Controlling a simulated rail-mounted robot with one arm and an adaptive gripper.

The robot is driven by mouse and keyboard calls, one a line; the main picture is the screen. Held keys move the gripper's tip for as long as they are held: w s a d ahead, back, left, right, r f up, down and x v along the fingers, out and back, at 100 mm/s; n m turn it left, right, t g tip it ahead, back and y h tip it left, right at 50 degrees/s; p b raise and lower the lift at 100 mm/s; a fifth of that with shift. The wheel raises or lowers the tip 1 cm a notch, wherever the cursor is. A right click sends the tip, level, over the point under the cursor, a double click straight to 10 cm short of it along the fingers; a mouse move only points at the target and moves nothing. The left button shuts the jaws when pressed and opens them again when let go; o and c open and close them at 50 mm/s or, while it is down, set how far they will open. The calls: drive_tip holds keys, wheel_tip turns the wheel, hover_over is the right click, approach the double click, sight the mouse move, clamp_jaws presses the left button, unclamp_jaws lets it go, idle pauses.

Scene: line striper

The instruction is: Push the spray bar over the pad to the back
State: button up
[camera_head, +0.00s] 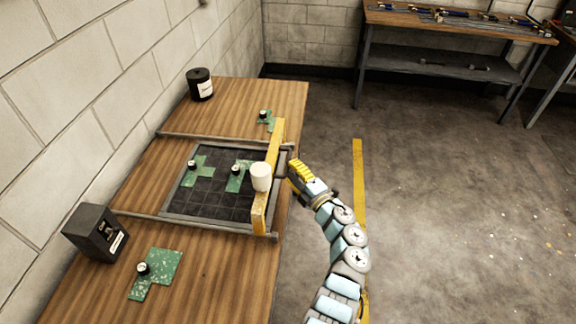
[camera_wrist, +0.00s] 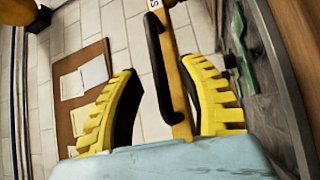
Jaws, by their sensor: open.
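The spray bar (camera_head: 275,150) is a yellow beam with a white canister (camera_head: 260,177) on it. It lies across the near, right-hand end of the dark gridded pad (camera_head: 200,208). My gripper (camera_head: 293,167) is just to the right of the bar, pointing at it. In the wrist view my open yellow fingers (camera_wrist: 162,70) stand either side of the bar (camera_wrist: 176,75) and its black handle (camera_wrist: 158,60). Whether they touch is not clear. Green boards with black knobs lie on the pad (camera_head: 197,172), (camera_head: 238,178).
Grey rails (camera_head: 185,137), (camera_head: 150,217) run along both sides of the pad toward the wall. On the wooden table (camera_head: 225,285) stand a black box (camera_head: 95,232), a black pot (camera_head: 200,85) and loose green boards (camera_head: 160,270), (camera_head: 266,120). Open floor lies to the right.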

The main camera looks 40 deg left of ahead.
drive_tip(key=shift+x, duration=1.25)
clamp_jaws()
